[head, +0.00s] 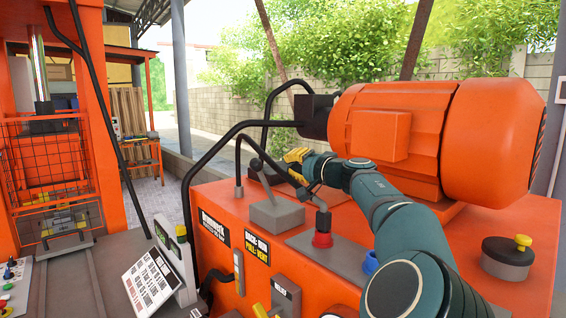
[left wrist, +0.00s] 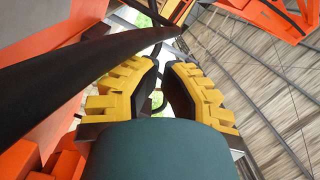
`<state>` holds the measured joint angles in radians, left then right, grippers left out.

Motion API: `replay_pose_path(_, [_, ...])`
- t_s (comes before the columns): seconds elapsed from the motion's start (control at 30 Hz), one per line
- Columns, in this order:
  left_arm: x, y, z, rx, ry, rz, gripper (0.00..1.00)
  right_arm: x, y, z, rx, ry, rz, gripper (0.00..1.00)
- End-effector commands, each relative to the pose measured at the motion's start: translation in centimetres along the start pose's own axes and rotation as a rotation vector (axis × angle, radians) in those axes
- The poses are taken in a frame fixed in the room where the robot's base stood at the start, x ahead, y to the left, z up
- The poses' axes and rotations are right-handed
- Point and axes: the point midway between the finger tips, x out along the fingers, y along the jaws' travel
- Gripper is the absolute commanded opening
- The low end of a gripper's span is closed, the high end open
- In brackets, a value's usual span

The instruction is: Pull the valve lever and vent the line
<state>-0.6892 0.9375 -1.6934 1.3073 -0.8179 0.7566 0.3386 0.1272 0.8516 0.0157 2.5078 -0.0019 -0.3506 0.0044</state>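An orange machine carries a grey box (head: 277,214) with a dark lever (head: 263,180) rising from it. My left gripper (head: 296,156), with yellow pads, is above and behind these, close to the lever tops; contact cannot be told. In the left wrist view its fingers (left wrist: 167,66) curve toward each other with a narrow gap and nothing visibly gripped. A thick black bar or hose (left wrist: 85,65) crosses beside them.
A large orange motor (head: 395,130) stands behind my left arm. Black hoses (head: 205,165) loop left of the levers. A white keypad panel (head: 153,280) is at lower left. A dark round cap with a yellow knob (head: 507,255) sits at right. An orange wire cage (head: 45,165) stands far left.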

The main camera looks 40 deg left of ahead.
Motion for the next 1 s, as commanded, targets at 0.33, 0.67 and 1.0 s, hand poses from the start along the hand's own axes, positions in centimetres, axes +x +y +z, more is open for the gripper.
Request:
replay_pose_path(0.33, [-6.1,0.0,0.0,-0.001,0.000,-0.001,0.00,-0.1,0.0,0.1,0.000,-0.001,0.000,0.47])
replay_pose_path(0.67, [-7.6,0.0,0.1,-0.001,-0.002,-0.001,0.00,-0.1,0.0,0.1,0.000,-0.002,0.000,0.47])
replay_pose_path(1.0, [-7.6,0.0,0.1,-0.001,-0.001,-0.001,0.00,-0.1,0.0,0.1,0.000,-0.002,0.000,0.47])
